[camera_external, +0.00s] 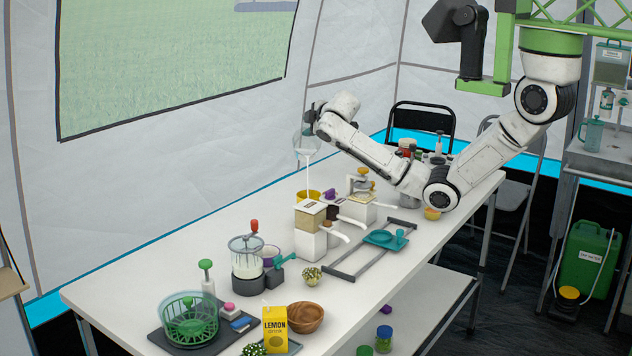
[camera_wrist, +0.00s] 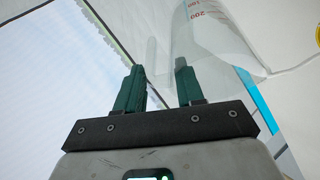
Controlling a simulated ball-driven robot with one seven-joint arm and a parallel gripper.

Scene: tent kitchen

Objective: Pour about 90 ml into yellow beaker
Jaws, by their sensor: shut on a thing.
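My gripper (camera_external: 311,116) is high over the far side of the table, shut on a clear graduated jug (camera_external: 305,144). The jug is tilted, and a thin white stream (camera_external: 308,174) falls from it to the yellow beaker (camera_external: 302,195). The beaker stands on the table, its lower part hidden behind a beige-and-white appliance; its fill level cannot be seen. In the wrist view my gripper's two green fingers (camera_wrist: 160,78) reach the jug (camera_wrist: 210,45), which has red marks on its wall.
The beige-and-white appliance (camera_external: 311,218) stands just in front of the beaker. A second appliance (camera_external: 359,207) is to the right, with a grey frame and teal dish (camera_external: 386,238) before it. A blender (camera_external: 246,260) stands nearer left.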

